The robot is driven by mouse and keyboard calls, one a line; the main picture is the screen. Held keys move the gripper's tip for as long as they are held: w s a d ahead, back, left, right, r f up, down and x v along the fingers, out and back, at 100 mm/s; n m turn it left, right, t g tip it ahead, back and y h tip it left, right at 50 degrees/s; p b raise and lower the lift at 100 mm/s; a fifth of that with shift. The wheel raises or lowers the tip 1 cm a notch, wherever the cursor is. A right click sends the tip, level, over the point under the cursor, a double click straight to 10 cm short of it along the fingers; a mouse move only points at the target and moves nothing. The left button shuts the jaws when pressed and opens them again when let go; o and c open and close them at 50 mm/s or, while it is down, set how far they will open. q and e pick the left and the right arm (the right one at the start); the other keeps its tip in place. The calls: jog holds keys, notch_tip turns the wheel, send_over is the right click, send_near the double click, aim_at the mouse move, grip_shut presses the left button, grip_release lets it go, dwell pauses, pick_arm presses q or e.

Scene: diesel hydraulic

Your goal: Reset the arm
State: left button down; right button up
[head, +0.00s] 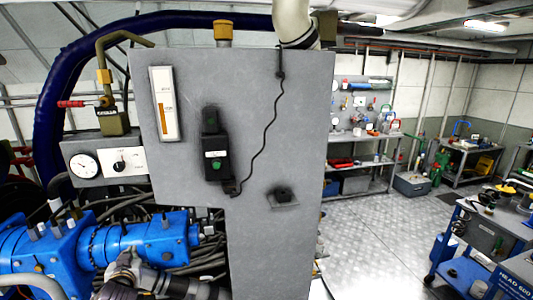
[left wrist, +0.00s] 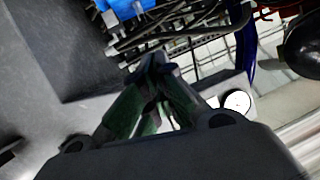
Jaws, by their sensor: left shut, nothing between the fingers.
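My left gripper shows clearly in the left wrist view (left wrist: 155,62). Its two dark fingers meet at the tips, with nothing between them. Beyond the tips lie cables and blue hydraulic parts (left wrist: 130,8); I cannot tell whether the fingers touch anything. In the head view, dark grey arm parts, likely mine, show at the lower left in front of the blue hydraulic unit (head: 150,240). The finger shape is hard to make out there. My right gripper is not seen.
A tall grey panel (head: 240,110) carries a black switch box (head: 214,150) and a level gauge (head: 164,105). A dial box (head: 84,163) and hoses stand left of it. A blue cart (head: 455,270) stands at the right. The metal floor (head: 385,235) between is clear.

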pick_arm(q)
jog(key=s+d+f+m+g+h, duration=0.25)
jog(key=s+d+f, duration=0.25)
jog(key=s+d, duration=0.3)
jog(key=s+d+f+m+g+h, duration=0.1)
jog(key=s+d+f+g+h, duration=0.1)
jog(key=s+d+f+g, duration=0.5)
jog(key=s+d+f+m+h, duration=0.2)
jog(key=s+d+f, duration=0.25)
jog(key=s, duration=0.65)
notch_tip(320, 180, down, 31)
jog(key=s+g, duration=0.1)
jog(key=s, duration=0.1)
jog(key=s+a+f, duration=0.2)
jog(key=s+f, duration=0.8)
jog(key=s, duration=0.1)
jog(key=s+a+f+g, duration=0.1)
jog(key=s+f, duration=0.9)
jog(key=s, duration=0.2)
jog(key=shift+a+f, duration=0.4)
